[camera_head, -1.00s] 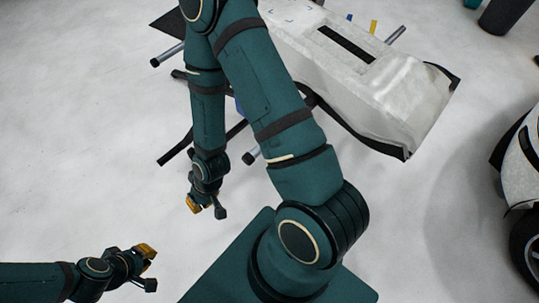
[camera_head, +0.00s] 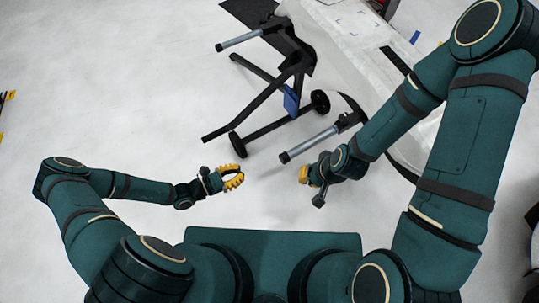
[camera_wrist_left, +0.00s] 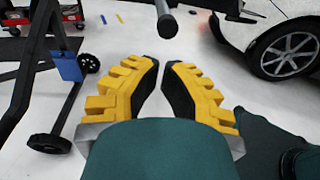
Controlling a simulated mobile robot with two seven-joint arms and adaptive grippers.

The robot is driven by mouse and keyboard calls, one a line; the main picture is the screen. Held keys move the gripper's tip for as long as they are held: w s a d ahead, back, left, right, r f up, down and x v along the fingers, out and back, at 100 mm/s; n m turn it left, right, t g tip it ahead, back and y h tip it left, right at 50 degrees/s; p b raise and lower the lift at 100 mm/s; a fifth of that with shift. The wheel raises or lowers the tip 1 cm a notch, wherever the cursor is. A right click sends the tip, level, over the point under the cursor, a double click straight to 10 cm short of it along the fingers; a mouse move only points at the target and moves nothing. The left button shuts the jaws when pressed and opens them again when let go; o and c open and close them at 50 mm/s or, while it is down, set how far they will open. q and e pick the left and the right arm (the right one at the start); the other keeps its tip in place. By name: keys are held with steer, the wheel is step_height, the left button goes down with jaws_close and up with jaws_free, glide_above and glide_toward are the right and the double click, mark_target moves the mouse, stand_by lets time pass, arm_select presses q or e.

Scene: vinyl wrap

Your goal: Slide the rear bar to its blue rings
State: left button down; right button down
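A grey bar (camera_head: 308,145) sticks out from the near side of the stand, its dark-capped end toward my left gripper. A second grey bar (camera_head: 238,41) sticks out farther up. I cannot tell which is the rear one, and no blue rings show clearly. My left gripper (camera_head: 238,179) is empty, short of the near bar's end. In the left wrist view its yellow fingers (camera_wrist_left: 161,66) have a narrow gap at the tips, and a bar end (camera_wrist_left: 166,24) hangs beyond them. My right gripper (camera_head: 303,175) is just below the near bar, apparently apart from it; its finger opening is unclear.
The black stand (camera_head: 265,90) has legs, small wheels (camera_head: 320,101) and a blue flap (camera_head: 291,103). A white car (camera_wrist_left: 270,35) shows in the left wrist view.

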arm_select(q)
steer(key=r+b+x, duration=0.1)
steer(key=x, duration=1.2)
steer(key=shift+w+d+f+t, duration=0.25)
steer(key=shift+w+f+t, duration=0.05)
steer(key=shift+w+f, duration=0.15)
steer(key=shift+d, duration=0.1)
steer(key=shift+w+d+p, duration=0.35)
steer(key=shift+d+p, duration=0.05)
steer(key=shift+p, duration=0.05)
